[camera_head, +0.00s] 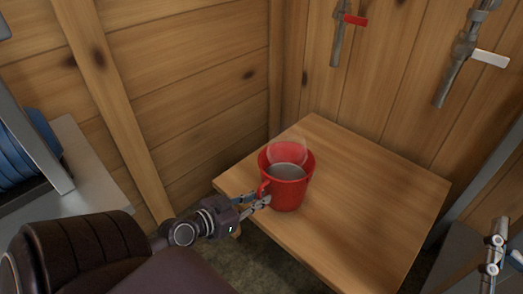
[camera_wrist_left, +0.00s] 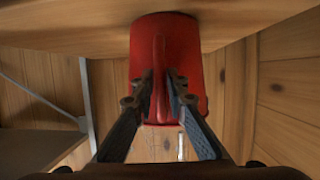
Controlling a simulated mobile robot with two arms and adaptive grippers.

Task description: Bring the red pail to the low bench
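The red pail (camera_head: 290,195) stands upright on the low wooden bench (camera_head: 380,215), near its left corner. It has grey contents, and a faint pale translucent patch shows at its back rim. My left gripper (camera_head: 264,197) reaches in from the left at the pail's handle side. In the left wrist view, the red pail (camera_wrist_left: 190,55) appears upside down against the bench top (camera_wrist_left: 70,30). The two fingers of my left gripper (camera_wrist_left: 160,85) are close on either side of the vertical handle and look shut on it. My right gripper is not in view.
Metal taps hang on the wooden wall, one with a red lever (camera_head: 355,20) and one with a white lever (camera_head: 490,58). Blue discs (camera_head: 25,150) stand by a grey counter (camera_head: 85,180) at left. Metal fittings (camera_head: 495,245) stand at lower right. The bench's right side is clear.

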